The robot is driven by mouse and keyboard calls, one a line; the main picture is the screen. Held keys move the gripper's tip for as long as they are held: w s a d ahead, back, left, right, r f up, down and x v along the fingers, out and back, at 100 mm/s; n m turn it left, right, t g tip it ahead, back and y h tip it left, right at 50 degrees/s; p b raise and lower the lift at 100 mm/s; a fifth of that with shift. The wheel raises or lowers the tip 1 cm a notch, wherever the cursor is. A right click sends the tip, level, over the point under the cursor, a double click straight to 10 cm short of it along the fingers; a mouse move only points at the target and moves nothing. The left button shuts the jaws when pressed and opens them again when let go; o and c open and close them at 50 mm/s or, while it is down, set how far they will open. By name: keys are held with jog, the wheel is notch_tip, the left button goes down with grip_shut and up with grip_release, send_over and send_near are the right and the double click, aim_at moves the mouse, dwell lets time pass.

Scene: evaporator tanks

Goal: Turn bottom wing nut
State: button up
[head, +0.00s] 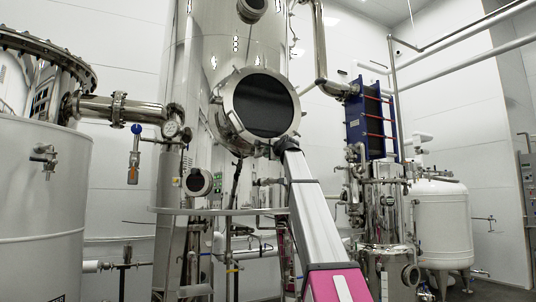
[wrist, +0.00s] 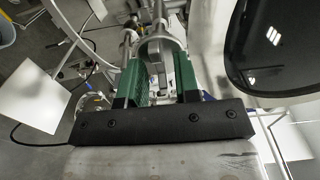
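My gripper (wrist: 159,72) shows in the wrist view with two green fingers set apart. It is open, with a gap between the fingers. Metal parts (wrist: 155,48) with a rounded steel end show in and beyond that gap. I cannot tell whether they are the bottom wing nut or whether a finger touches them. In the head view a round door with a dark window (head: 262,104) is on the tall steel tank (head: 238,62). My arm reaches up to the door's lower right edge and hides the gripper there. The wing nut cannot be made out in the head view.
The dark window (wrist: 275,45) fills the upper right of the wrist view, close beside the right finger. A curved rail (head: 225,211) and pipes lie below the door. A blue plate unit (head: 371,122) and a white tank (head: 441,222) stand at right.

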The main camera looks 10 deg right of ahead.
grip_shut()
jog(key=shift+n, duration=1.2)
jog(key=shift+n, duration=1.1)
jog(key=shift+n, duration=1.1)
